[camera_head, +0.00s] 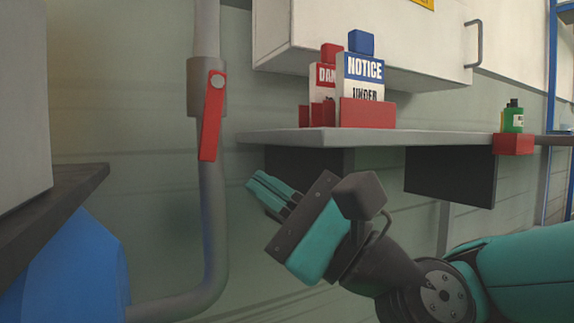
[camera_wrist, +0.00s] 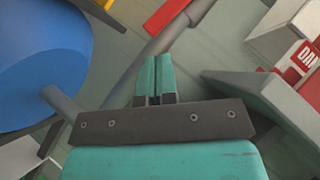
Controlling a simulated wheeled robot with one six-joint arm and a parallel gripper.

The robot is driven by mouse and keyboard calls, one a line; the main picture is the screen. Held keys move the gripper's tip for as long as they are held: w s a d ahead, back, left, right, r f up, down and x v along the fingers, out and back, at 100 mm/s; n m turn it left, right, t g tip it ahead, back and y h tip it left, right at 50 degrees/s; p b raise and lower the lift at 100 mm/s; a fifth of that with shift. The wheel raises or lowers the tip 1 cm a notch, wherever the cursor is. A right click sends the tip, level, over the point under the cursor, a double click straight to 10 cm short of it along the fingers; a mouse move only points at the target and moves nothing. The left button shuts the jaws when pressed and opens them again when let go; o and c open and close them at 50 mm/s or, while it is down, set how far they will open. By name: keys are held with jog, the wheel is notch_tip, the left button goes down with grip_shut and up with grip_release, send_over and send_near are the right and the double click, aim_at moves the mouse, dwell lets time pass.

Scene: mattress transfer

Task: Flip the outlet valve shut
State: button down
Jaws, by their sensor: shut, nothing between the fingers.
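The outlet valve has a red lever handle (camera_head: 211,118) on a grey vertical pipe (camera_head: 213,200) at the left of the head view. The lever hangs down from its pivot, nearly in line with the pipe and slightly tilted. My gripper (camera_head: 256,181) is shut and empty, to the right of the pipe and a little below the lever's lower end, apart from it in the picture. In the wrist view my gripper's teal fingers (camera_wrist: 155,60) are together, pointing toward the pipe (camera_wrist: 155,45). A red part, apparently the lever (camera_wrist: 166,14), shows just beyond them.
A blue tank (camera_head: 75,275) stands lower left, under a dark ledge (camera_head: 50,215). Open wall lies between pipe and shelf.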

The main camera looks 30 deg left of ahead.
aim_at(202, 139)
jog(key=a+r+p, duration=0.1)
jog(key=s+a+r, duration=0.1)
jog(key=a+r, duration=0.1)
jog(key=s+a+r+p, duration=0.1)
jog(key=a, duration=0.1)
jog(key=shift+s+r+p, duration=0.2)
jog(key=shift+r+p, duration=0.05)
jog(key=shift+p, duration=0.1)
jog(key=shift+s+a+r, duration=0.3)
jog(key=shift+s+r, duration=0.05)
jog(key=shift+r, duration=0.1)
jog(key=shift+s, duration=0.1)
jog(key=shift+s+a+p, duration=0.15)
jog(key=shift+p, duration=0.25)
jog(key=shift+m, duration=0.5)
